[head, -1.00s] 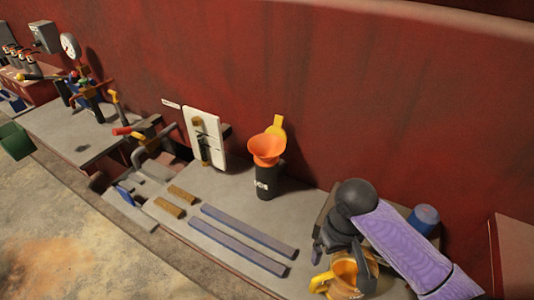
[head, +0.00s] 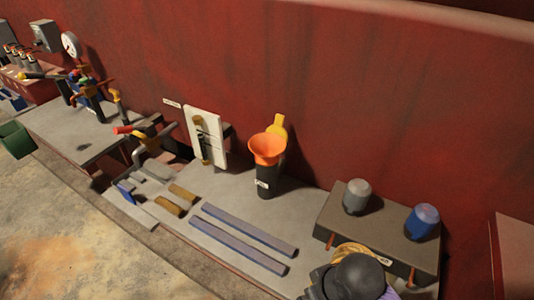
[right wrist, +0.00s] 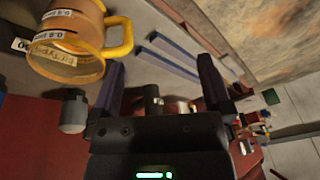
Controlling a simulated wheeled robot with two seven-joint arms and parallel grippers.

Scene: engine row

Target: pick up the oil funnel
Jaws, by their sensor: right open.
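The oil funnel (head: 267,150) is orange and wide-mouthed. It sits upright in a black labelled holder (head: 267,183) near the back wall in the head view. My right gripper (head: 318,283) is at the lower right of the head view, nearer the front than the funnel and apart from it; my dark wrist hides part of it. In the right wrist view its two fingers (right wrist: 161,68) are spread with nothing held between them. A small dark object (right wrist: 152,96) shows beyond them; I cannot tell whether it is the holder. My left gripper is not in view.
A yellow-handled measuring jug (right wrist: 68,42) stands close beside my right gripper. A grey block (head: 333,222) carrying a grey and a blue cap is at the right. Two blue-grey bars (head: 236,246) lie before the funnel. A white panel (head: 205,137) stands left of it.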

